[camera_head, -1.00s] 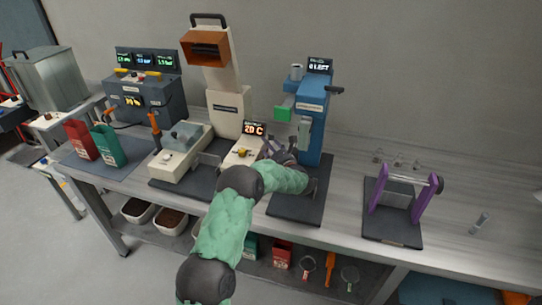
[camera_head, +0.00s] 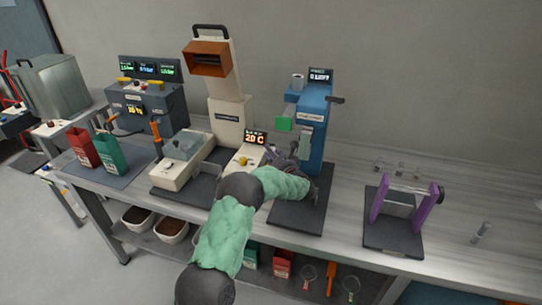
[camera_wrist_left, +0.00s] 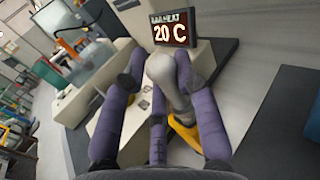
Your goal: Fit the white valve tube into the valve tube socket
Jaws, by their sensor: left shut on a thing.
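My left gripper (camera_wrist_left: 160,92) has purple fingers closed around a pale grey-white tube-like piece (camera_wrist_left: 166,75), which I take to be the valve tube. The piece slants down toward a yellow part (camera_wrist_left: 186,130) below the fingers. In the head view the left gripper (camera_head: 284,152) is between the cream machine (camera_head: 228,115) and the blue machine (camera_head: 312,125), beside the lit "20 C" display (camera_head: 255,137). The held piece is too small to make out there. I cannot tell which opening is the valve tube socket. My right gripper is not in view.
The cream machine's clear-lidded box (camera_head: 182,150) stands left of the arm. A purple-sided stand (camera_head: 425,208) is at the right, with clear small pieces (camera_head: 400,168) behind it. Red (camera_head: 82,148) and green (camera_head: 110,155) bags are at the left. Bench between the blue machine and purple stand is clear.

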